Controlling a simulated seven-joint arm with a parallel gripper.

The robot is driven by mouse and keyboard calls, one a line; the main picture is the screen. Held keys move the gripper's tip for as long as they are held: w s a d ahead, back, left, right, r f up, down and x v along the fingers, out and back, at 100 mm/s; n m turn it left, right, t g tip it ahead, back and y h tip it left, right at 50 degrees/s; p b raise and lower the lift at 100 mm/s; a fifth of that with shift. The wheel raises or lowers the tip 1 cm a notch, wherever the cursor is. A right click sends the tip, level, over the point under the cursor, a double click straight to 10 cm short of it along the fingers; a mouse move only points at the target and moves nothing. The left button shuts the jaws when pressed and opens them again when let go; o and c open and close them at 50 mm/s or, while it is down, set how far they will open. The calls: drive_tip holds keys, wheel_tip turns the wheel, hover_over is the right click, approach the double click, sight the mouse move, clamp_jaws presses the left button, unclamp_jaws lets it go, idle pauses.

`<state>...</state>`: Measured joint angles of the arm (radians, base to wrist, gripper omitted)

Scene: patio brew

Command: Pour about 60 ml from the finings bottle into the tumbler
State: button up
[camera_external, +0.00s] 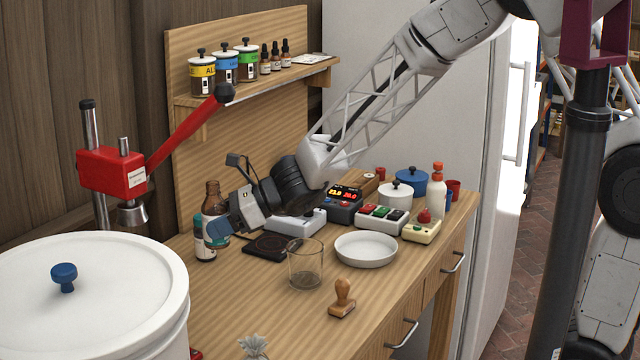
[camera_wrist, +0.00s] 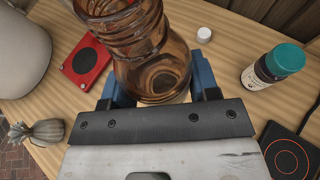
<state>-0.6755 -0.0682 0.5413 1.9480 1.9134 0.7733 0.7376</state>
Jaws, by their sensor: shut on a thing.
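A brown glass bottle (camera_external: 213,196), which I take for the finings bottle, stands upright at the left-back of the table. It also shows in the wrist view (camera_wrist: 150,60), with its threaded neck uncapped and its label not visible. My gripper (camera_external: 222,230) is shut on it; the blue fingers (camera_wrist: 155,82) press on both sides. I cannot tell whether its base touches the table. The clear tumbler (camera_external: 305,268) stands upright on the table, to the right and nearer the camera. It is outside the wrist view, and its contents are hard to tell.
A teal-capped bottle (camera_external: 204,245) stands close by my gripper, also in the wrist view (camera_wrist: 272,66). A loose white cap (camera_wrist: 205,34) lies near the bottle. A black hot plate (camera_external: 268,247), white dish (camera_external: 366,249) and wooden stamp (camera_external: 342,298) surround the tumbler. A white bucket (camera_external: 90,290) fills the left front.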

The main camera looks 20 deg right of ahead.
drive_tip(key=s+d+f+m+t+h, duration=0.1)
drive_tip(key=s+d+f+m+t, duration=0.1)
drive_tip(key=d, duration=0.5)
drive_tip(key=s+d+f+m+t+h, duration=0.1)
drive_tip(key=s+d+f+m+t, duration=0.1)
drive_tip(key=s+d, duration=0.5)
drive_tip(key=shift+s+d+f+m+t, duration=0.4)
drive_tip(key=shift+m+t, duration=0.4)
drive_tip(key=shift+t, duration=0.3)
drive_tip(key=shift+w+d, duration=0.1)
drive_tip(key=shift+w, duration=0.1)
